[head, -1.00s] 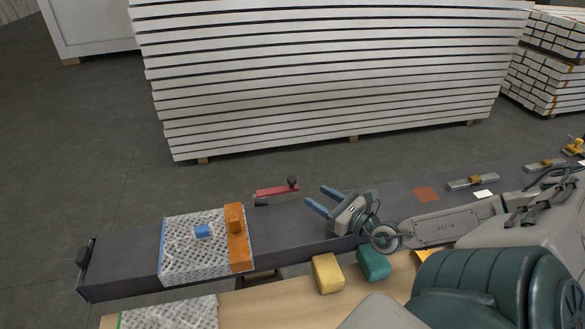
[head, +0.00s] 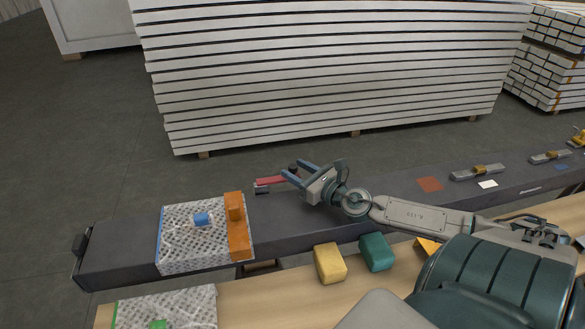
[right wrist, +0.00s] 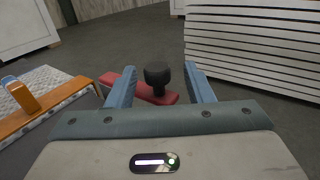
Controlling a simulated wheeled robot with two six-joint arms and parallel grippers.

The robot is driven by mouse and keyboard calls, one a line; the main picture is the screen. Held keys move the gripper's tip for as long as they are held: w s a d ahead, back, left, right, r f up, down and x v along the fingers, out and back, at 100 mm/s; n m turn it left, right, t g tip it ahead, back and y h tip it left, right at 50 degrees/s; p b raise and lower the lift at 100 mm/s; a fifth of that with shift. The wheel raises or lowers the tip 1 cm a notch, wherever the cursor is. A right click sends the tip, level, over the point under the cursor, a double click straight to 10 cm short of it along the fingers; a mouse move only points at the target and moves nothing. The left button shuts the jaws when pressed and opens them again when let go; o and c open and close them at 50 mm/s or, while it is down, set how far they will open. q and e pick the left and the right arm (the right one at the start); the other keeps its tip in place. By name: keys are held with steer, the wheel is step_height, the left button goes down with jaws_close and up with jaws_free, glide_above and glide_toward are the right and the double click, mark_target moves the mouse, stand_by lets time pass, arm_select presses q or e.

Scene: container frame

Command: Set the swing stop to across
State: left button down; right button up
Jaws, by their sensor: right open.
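The swing stop is a red bar (head: 271,181) with an upright black knob (head: 292,167) at its right end. It lies roughly along the far edge of the dark conveyor (head: 290,218), not across it. My right gripper (head: 289,168) is open at the knob end. In the right wrist view the black knob (right wrist: 157,74) stands between the two blue fingers, apart from both, and the red bar (right wrist: 142,90) runs behind and below it. Part of the bar's right end is hidden by the fingers in the head view. My left gripper is not in view.
A yellow block (head: 330,263) and a teal block (head: 376,252) lie on the wooden bench in front. White stacked panels (head: 330,80) stand behind.

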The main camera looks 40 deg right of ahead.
steer(key=shift+w+a+r+p, duration=0.1)
steer(key=shift+w+a+p, duration=0.1)
steer(key=shift+w, duration=0.2)
steer(key=shift+w+a+p, duration=0.1)
steer(key=shift+w+p, duration=0.05)
steer(key=shift+w, duration=0.25)
steer(key=shift+d, duration=0.1)
steer(key=shift+c, duration=0.5)
jaws_close()
